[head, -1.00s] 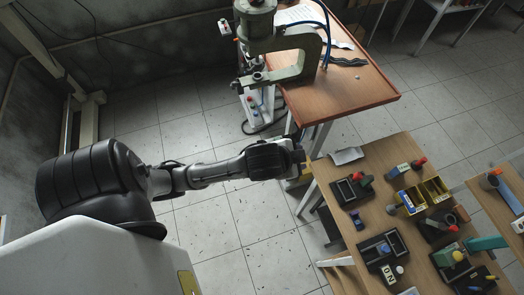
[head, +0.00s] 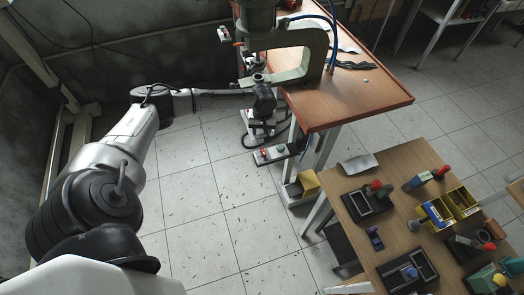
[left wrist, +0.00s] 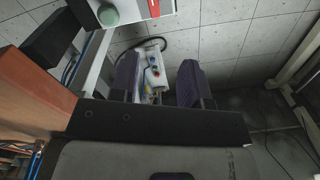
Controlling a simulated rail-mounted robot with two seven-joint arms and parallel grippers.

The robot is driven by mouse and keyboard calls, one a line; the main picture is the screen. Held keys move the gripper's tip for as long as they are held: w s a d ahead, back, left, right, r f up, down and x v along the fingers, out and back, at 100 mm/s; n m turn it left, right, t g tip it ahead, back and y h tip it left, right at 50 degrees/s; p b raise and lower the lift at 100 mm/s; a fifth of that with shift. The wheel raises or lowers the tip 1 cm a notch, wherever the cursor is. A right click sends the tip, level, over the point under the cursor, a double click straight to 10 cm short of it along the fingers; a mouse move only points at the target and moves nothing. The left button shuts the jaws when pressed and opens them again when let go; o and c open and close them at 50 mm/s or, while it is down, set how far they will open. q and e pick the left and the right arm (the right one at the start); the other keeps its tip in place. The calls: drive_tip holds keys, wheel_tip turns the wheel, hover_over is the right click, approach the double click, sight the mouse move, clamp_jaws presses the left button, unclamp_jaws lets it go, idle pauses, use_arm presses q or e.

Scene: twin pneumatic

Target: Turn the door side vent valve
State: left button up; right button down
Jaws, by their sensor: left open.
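My left gripper (head: 265,108) hangs beside the left edge of the red-brown bench, below the green press (head: 300,45). In the left wrist view its two dark fingers (left wrist: 158,72) are apart with nothing held. A pale box with a green round knob (left wrist: 108,15) shows at the top of that view. I cannot tell which fitting is the door side vent valve. My right gripper is not in view.
A box with red and green buttons (head: 279,152) stands out beside the bench leg. The bench (head: 360,95) carries a blue hose and papers. A lighter table (head: 345,190) at right holds several small fixtures and yellow bins. Floor is clear between my base and the benches.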

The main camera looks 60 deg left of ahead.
sight(263, 151)
use_arm(q)
drive_tip(key=f+n+b, duration=0.1)
drive_tip(key=f, duration=0.3)
drive_tip(key=f+n+b, duration=0.1)
drive_tip(key=f+n, duration=0.1)
drive_tip(key=f, duration=0.3)
drive_tip(key=f+n+b, duration=0.1)
drive_tip(key=f, duration=0.3)
drive_tip(key=shift+w+d+f, duration=0.15)
drive_tip(key=shift+d+f, duration=0.15)
drive_tip(key=shift+f, duration=0.1)
clamp_jaws()
